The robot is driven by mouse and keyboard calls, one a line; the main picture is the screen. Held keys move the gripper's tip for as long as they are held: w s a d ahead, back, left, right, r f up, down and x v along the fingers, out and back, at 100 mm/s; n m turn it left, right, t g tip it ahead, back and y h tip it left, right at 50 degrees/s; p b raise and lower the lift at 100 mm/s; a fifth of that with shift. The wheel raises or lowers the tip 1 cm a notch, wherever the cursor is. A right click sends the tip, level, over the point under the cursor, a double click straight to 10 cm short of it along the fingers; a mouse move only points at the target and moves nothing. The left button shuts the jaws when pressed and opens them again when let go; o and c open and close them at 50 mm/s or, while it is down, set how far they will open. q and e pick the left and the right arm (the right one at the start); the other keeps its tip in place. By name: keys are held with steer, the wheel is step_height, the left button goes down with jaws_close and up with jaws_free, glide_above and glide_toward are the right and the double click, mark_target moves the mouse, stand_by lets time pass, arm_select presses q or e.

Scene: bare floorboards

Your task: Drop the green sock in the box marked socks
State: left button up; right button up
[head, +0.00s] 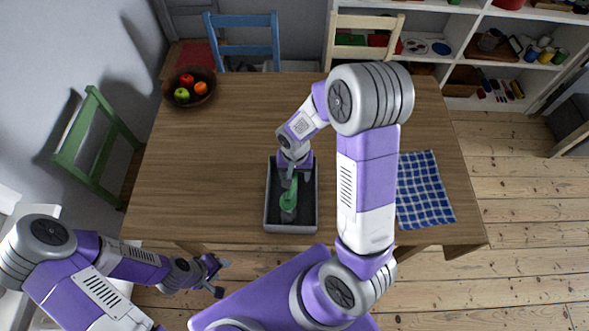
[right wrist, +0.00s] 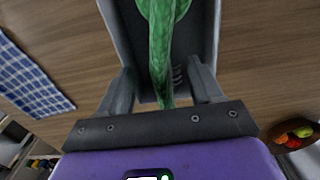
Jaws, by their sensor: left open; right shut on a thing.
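My right gripper (head: 294,174) is shut on the green sock (head: 290,196) and holds it over the grey box (head: 270,215). The sock hangs down from the fingers, and in the head view it overlaps the dark inside of the box. In the right wrist view the sock (right wrist: 162,50) runs between the two fingers, with the box wall (right wrist: 207,35) behind it. No marking on the box can be read. A small grey shape shows at the sock's lower end; I cannot tell what it is. My left gripper (head: 218,277) is open and empty, off the table's front edge.
The box stands on a wooden table (head: 210,150), near its front edge. A blue checked cloth (head: 424,190) lies at the right and a fruit bowl (head: 205,97) at the back left. Chairs stand around; shelves (head: 460,50) are behind. The table left of the box is clear.

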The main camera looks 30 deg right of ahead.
steer(key=shift+f+b, duration=3.3)
steer(key=shift+f, duration=0.8)
steer(key=o, duration=1.1)
steer(key=shift+r, duration=0.15)
step_height(320, 180, up, 7)
steer(key=shift+r+p, duration=0.2)
steer(key=shift+p, duration=0.7)
steer(key=shift+f, duration=0.1)
